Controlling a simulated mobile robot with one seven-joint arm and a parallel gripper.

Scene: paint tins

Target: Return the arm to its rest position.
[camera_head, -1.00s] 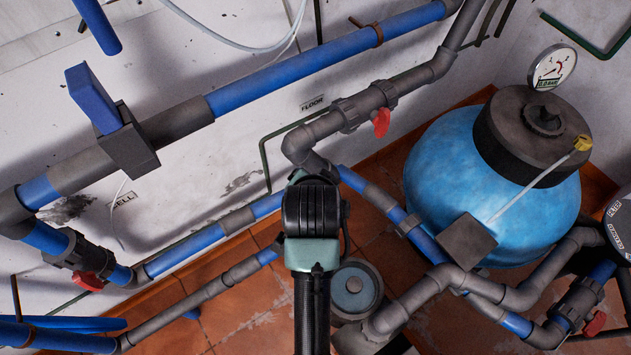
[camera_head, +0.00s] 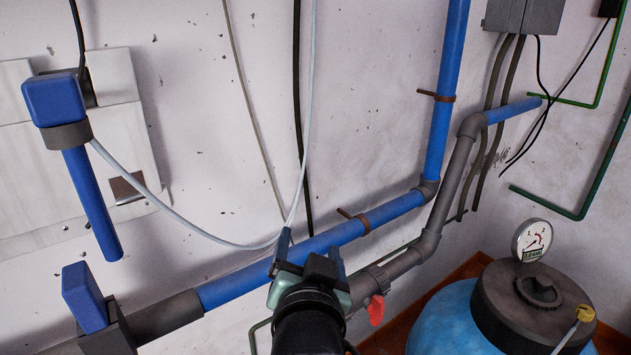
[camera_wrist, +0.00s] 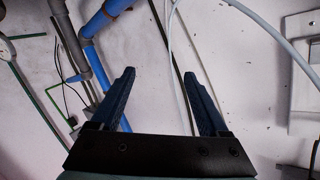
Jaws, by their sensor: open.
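My gripper (camera_head: 310,250) shows at the bottom middle of the head view, at the end of my dark arm. Its fingers point up and away, towards the white wall. In the wrist view, its two dark blue fingers (camera_wrist: 159,74) stand wide apart with nothing between them. Behind them are the wall, a blue pipe and thin cables. In the head view, the fingers overlap the long blue pipe (camera_head: 375,217); the gap between them and the pipe is hard to judge. No paint tin is in view.
A blue tank (camera_head: 440,318) with a dark lid (camera_head: 545,312) and a gauge (camera_head: 532,240) stands at the lower right. A blue-handled fitting (camera_head: 85,297) is at the lower left. A pale cable (camera_head: 215,240) hangs across the wall. Grey boxes (camera_head: 520,14) are at the upper right.

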